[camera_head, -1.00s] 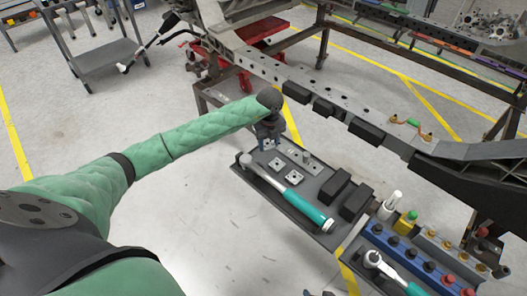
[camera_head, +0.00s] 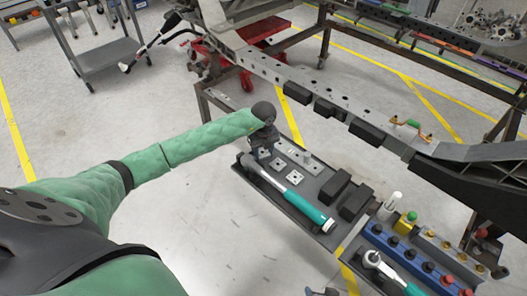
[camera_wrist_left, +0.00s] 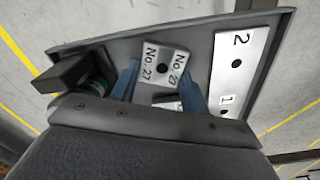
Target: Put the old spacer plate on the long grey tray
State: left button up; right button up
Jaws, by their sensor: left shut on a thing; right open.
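My left gripper (camera_head: 262,151) is low over the left end of the dark grey tray (camera_head: 250,180). In the left wrist view its two blue fingers (camera_wrist_left: 158,82) are shut on a small pale square plate marked "No. 27" (camera_wrist_left: 178,68), with a dark hole in its middle. Part of another pale plate (camera_wrist_left: 165,102) shows between the fingers, nearer the wrist. In the head view the held plate is mostly hidden by the gripper. Square plates (camera_head: 295,177) lie in the tray beside the gripper. My right gripper (camera_head: 321,292) just shows at the bottom edge, open.
A teal-handled wrench (camera_head: 305,208) lies along the tray's front. A long pale strip numbered 1 and 2 (camera_wrist_left: 231,66) is to the right in the wrist view. Black blocks (camera_head: 345,193) stand at the tray's right. A blue socket rack (camera_head: 400,250) and the chassis rail (camera_head: 330,110) are nearby.

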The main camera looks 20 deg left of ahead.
aim_at(264, 154)
pick_arm(q)
jog(key=shift+f, duration=0.1)
pick_arm(e)
jog(key=shift+f, duration=0.15)
pick_arm(q)
jog(key=o, duration=1.2)
pick_arm(e)
jog(key=shift+f, duration=0.1)
jog(key=shift+w, duration=0.1)
pick_arm(q)
jog(key=shift+r, duration=0.45)
notch_tip(264, 154, up, 11)
jog(key=shift+r+b, duration=0.2)
jog(key=shift+b, duration=0.35)
pick_arm(e)
jog(key=shift+t, duration=0.3)
jog(key=f, duration=0.5)
jog(key=shift+s+a, duration=0.1)
jog(key=shift+s, duration=0.1)
jog(key=shift+w+r, duration=0.15)
